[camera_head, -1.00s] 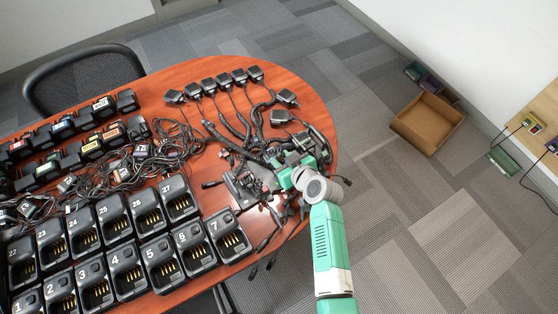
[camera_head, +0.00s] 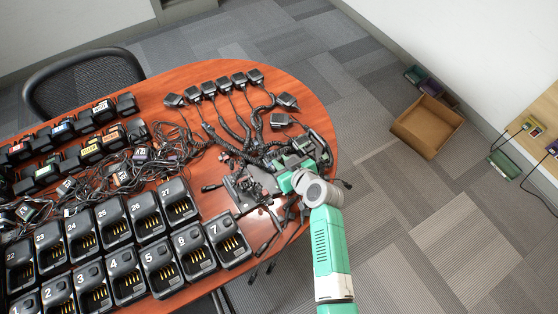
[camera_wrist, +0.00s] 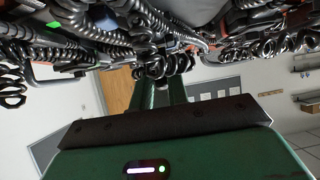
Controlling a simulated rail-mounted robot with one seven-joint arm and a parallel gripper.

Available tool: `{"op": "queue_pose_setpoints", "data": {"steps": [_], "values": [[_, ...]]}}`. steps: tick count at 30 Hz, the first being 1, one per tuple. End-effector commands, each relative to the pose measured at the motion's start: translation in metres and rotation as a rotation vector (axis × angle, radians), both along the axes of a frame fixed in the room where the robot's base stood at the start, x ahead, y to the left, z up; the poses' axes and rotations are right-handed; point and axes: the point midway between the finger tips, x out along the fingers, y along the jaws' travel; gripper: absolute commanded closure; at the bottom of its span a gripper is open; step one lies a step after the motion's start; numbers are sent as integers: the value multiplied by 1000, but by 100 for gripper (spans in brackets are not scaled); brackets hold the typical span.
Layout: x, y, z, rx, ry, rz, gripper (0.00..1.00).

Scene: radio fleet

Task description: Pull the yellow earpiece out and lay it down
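I cannot pick out a yellow earpiece with certainty in either view. Black earpiece cords with small tags lie in a tangle (camera_head: 125,175) on the left half of the red-brown table (camera_head: 185,75). My gripper (camera_head: 285,181) is low over the table's right end, among black radio accessories and coiled cords (camera_head: 245,150). In the wrist view the two green fingers of my gripper (camera_wrist: 160,88) point into dark coiled cords (camera_wrist: 165,62). A narrow gap shows between the fingers, but the tips are hidden, so I cannot tell whether anything is held.
Numbered black chargers (camera_head: 160,250) fill the table's near left. Speaker microphones (camera_head: 223,82) line the far edge. An open cardboard box (camera_head: 427,125) stands on the floor at right.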

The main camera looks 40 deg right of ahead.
Motion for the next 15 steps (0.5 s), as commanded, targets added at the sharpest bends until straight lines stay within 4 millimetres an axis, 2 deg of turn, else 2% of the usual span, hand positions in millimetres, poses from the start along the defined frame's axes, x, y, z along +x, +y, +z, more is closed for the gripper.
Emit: {"op": "queue_pose_setpoints", "data": {"steps": [1, 2, 15], "values": [[0, 0, 0, 0, 0, 0, 94], [0, 0, 0, 0, 0, 0, 100], [0, 0, 4, 0, 0, 0, 100]]}}
